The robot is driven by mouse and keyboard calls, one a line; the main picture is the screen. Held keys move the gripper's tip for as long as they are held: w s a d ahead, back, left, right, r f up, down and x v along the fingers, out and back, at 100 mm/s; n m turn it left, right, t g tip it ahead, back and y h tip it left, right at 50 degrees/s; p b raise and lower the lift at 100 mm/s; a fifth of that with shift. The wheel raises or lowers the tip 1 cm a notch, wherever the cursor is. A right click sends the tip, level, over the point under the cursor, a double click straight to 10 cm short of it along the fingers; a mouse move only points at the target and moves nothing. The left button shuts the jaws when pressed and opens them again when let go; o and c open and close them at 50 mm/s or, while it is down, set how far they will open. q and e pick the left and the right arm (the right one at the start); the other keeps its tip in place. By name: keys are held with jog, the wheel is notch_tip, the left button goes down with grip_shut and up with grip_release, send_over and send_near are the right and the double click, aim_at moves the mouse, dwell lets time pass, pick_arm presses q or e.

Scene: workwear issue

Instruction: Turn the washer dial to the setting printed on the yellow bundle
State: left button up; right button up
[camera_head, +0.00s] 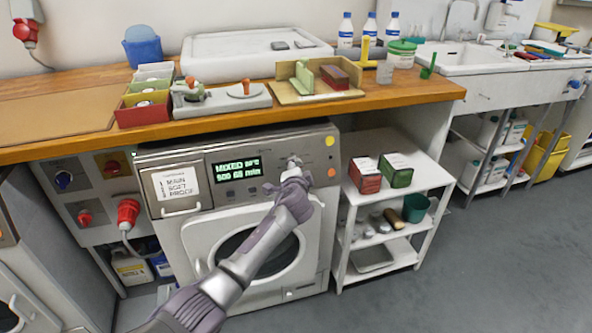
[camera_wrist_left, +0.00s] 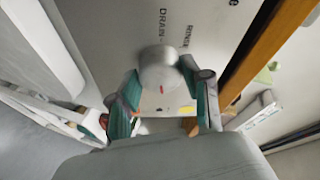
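The washer (camera_head: 165,235) stands under the wooden counter. Its lit green display (camera_head: 236,168) seems to read MIXED on the top line; the digits are too small to be sure. My left arm reaches across the washer door, with the left gripper (camera_head: 294,166) at the dial on the panel's right side, covering most of it. In the wrist view the round silver dial (camera_wrist_left: 160,66) sits between the two fingertips of my left gripper (camera_wrist_left: 160,80), close on both sides; whether they press on it is unclear. DRAIN and RINSE are printed beside it. I cannot make out a yellow bundle. My right gripper is not in view.
A white shelf cart (camera_head: 345,245) with red and green boxes stands right of the washer. A red plug (camera_head: 128,213) sits on the panel to the left. The counter (camera_head: 415,91) above holds trays, bins and bottles. The grey floor at right is clear.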

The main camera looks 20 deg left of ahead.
pick_arm(q)
jog(key=o, duration=0.3)
jog(key=shift+o, duration=0.2)
jog(key=v, duration=1.2)
jog(key=shift+f, duration=0.1)
